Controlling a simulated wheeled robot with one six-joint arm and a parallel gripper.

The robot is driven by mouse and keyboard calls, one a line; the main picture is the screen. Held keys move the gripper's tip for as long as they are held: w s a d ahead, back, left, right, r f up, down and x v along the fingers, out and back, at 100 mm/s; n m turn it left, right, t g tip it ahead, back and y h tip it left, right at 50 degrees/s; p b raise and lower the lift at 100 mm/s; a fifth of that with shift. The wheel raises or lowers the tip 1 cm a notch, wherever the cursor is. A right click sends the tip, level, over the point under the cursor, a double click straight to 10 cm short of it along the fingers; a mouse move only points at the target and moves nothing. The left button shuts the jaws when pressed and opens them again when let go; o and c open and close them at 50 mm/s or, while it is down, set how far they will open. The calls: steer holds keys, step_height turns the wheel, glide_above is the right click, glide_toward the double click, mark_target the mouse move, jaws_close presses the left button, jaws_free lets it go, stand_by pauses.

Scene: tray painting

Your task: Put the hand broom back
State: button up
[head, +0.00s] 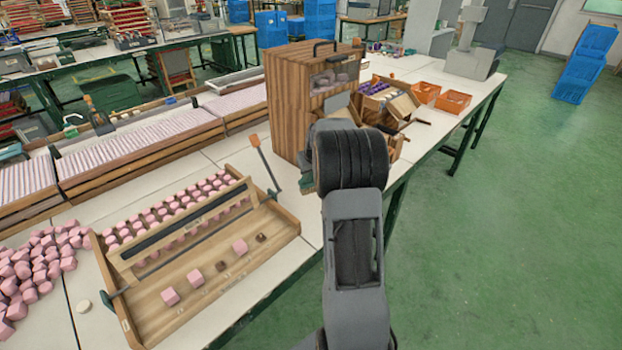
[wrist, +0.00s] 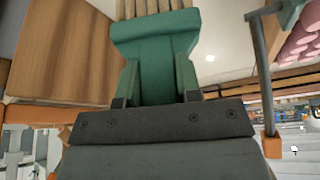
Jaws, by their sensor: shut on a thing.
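My gripper (wrist: 158,80) is shut on the hand broom (wrist: 155,36), which shows green with pale bristles (wrist: 155,8) at the top edge of the wrist view. The bristle ends are cut off by the frame. In the head view my arm reaches forward over the table beside the tall wooden cabinet (head: 290,95). There the arm hides the gripper and most or all of the broom. I cannot tell whether the broom touches anything.
The wooden tray (head: 285,225) with a hinged frame and pink pieces lies left of my arm. A grey rod (wrist: 264,75) stands close at right in the wrist view. Orange bins (head: 453,101) stand farther along the table. Loose pink pieces (head: 40,260) lie at left.

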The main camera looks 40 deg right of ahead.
mark_target(311, 178)
steer(key=shift+w+d+f, duration=0.2)
steer(key=shift+f, duration=0.2)
steer(key=shift+w+d+f, duration=0.2)
steer(key=shift+f, duration=1.5)
